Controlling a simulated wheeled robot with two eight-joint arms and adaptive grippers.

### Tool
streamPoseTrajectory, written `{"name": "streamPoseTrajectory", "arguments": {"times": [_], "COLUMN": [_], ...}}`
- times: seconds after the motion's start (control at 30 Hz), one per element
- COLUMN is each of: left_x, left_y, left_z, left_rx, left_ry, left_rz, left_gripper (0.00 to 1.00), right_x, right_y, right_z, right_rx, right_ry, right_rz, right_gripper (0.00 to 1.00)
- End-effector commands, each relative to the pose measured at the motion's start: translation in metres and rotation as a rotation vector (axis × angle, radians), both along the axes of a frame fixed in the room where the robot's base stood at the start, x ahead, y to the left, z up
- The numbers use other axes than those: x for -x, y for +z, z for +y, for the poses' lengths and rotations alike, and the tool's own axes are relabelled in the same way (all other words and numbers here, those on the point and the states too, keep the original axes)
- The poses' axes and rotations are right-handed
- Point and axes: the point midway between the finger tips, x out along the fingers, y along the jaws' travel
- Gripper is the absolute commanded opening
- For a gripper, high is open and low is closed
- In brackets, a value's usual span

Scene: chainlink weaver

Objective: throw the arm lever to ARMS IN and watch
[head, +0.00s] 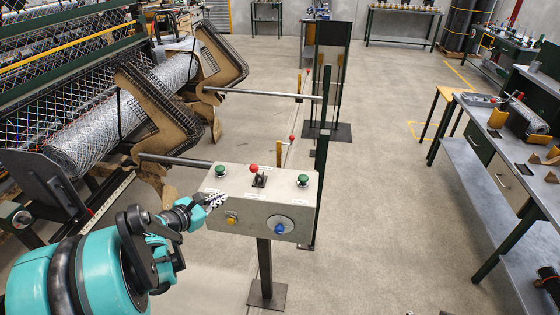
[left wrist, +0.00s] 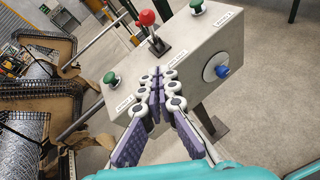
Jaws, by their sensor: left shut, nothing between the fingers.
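The arm lever (head: 254,169) has a red ball knob and rises from a dark slotted base on top of a grey control box (head: 258,207). It also shows in the left wrist view (left wrist: 147,18), just beyond my fingertips. My left gripper (head: 216,199) is shut and empty at the box's left front edge, short of the lever and apart from it. In the left wrist view its closed fingers (left wrist: 157,78) point toward the lever base. Two brown curved arms (head: 160,116) stand beside the mesh roll. My right gripper is out of view.
Green buttons (head: 220,171) (head: 303,180) flank the lever. A yellow button (head: 231,217) and a blue knob (head: 279,229) are on the front face. The mesh roll (head: 90,135) lies at left. A workbench (head: 480,175) stands at right, with clear floor between.

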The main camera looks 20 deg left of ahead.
Motion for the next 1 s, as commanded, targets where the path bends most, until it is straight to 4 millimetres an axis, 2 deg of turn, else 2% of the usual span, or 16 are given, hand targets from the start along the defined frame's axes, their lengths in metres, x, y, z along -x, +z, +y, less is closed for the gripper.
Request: {"name": "streamPoseTrajectory", "arguments": {"times": [0.03, 0.1, 0.27, 0.67, 0.8, 1.0], "left_x": [0.001, 0.000, -0.015, -0.093, -0.112, -0.126], "left_y": [0.005, 0.005, -0.003, -0.032, -0.022, -0.015], "left_z": [0.008, 0.013, 0.011, 0.001, -0.004, -0.007], "left_rx": [0.038, 0.071, 0.079, 0.075, 0.075, 0.074], "left_ry": [0.025, 0.043, 0.042, 0.040, 0.042, 0.043], "left_rz": [-0.011, -0.021, -0.022, -0.022, -0.022, -0.021], "left_gripper": [0.00, 0.00, 0.00, 0.00, 0.00, 0.00], "right_x": [0.000, 0.000, 0.000, 0.000, 0.000, 0.000], "right_y": [0.005, 0.005, 0.000, -0.013, -0.012, -0.012], "right_z": [0.000, 0.000, 0.000, 0.000, 0.000, 0.000], "right_rx": [0.000, 0.000, 0.000, 0.000, 0.000, 0.000], "right_ry": [0.000, 0.000, 0.000, 0.000, 0.000, 0.000], "right_rz": [0.000, 0.000, 0.000, 0.000, 0.000, 0.000], "right_gripper": [0.40, 0.40, 0.40, 0.40, 0.40, 0.40]}}
